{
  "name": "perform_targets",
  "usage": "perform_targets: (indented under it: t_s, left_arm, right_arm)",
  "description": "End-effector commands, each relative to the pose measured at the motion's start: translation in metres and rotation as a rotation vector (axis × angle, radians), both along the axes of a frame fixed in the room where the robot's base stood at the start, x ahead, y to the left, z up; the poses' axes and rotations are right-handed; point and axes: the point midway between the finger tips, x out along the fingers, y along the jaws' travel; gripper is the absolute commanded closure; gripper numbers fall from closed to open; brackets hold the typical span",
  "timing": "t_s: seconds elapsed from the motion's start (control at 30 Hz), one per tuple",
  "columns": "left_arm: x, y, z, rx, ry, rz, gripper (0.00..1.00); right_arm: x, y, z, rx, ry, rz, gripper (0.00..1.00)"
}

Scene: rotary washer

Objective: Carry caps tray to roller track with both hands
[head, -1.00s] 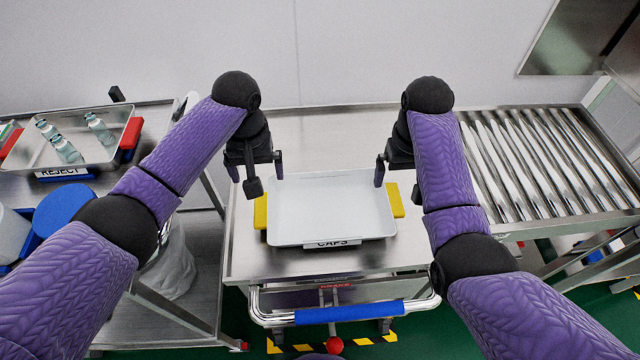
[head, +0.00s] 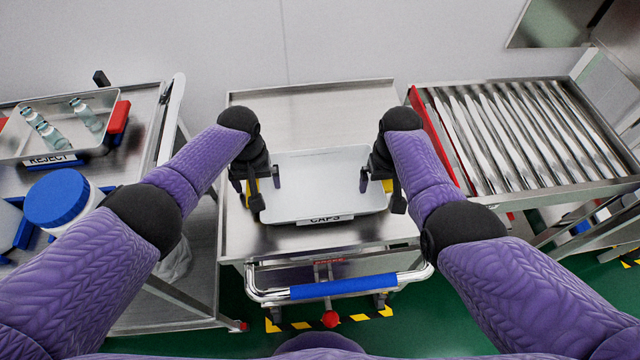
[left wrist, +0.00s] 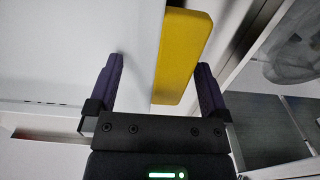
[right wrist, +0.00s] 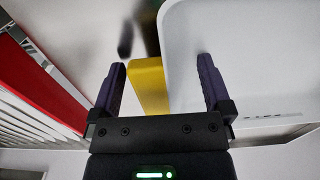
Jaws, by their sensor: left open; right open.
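The white caps tray (head: 315,195) lies on the steel cart top, with its CAPS label on the near side. Its left yellow handle (left wrist: 182,55) sits between the spread fingers of my left gripper (left wrist: 158,85). Its right yellow handle (right wrist: 150,85) and tray wall sit between the spread fingers of my right gripper (right wrist: 160,85). Both grippers are open, one at each side of the tray, which looks empty. In the head view my grippers partly hide both handles. The roller track (head: 520,135) stands to the right of the cart.
A red strip (head: 433,135) runs along the roller track's left edge. The cart (head: 250,240) has a blue-gripped push bar (head: 343,286) at its front. A reject tray (head: 55,159) with several bottles and a blue-lidded container (head: 57,197) stand on the left table.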

Motion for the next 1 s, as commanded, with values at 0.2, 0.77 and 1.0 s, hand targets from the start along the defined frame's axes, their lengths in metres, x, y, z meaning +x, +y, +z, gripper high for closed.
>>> perform_targets:
  t_s: [0.2,0.77,1.0]
  left_arm:
    - [0.0001,0.0,-0.001,0.0,-0.001,0.0,0.0]
    - [0.0,0.0002,-0.0009,0.001,0.0,0.0,1.0]
    - [0.0001,0.0002,-0.0004,0.001,-0.001,0.0,1.0]
  right_arm:
    - [0.0003,0.0,-0.0008,0.0,-0.002,0.0,0.0]
    - [0.0002,-0.0001,-0.0006,0.0,-0.001,0.0,1.0]
    - [0.0003,-0.0001,-0.0001,-0.001,-0.001,0.0,1.0]
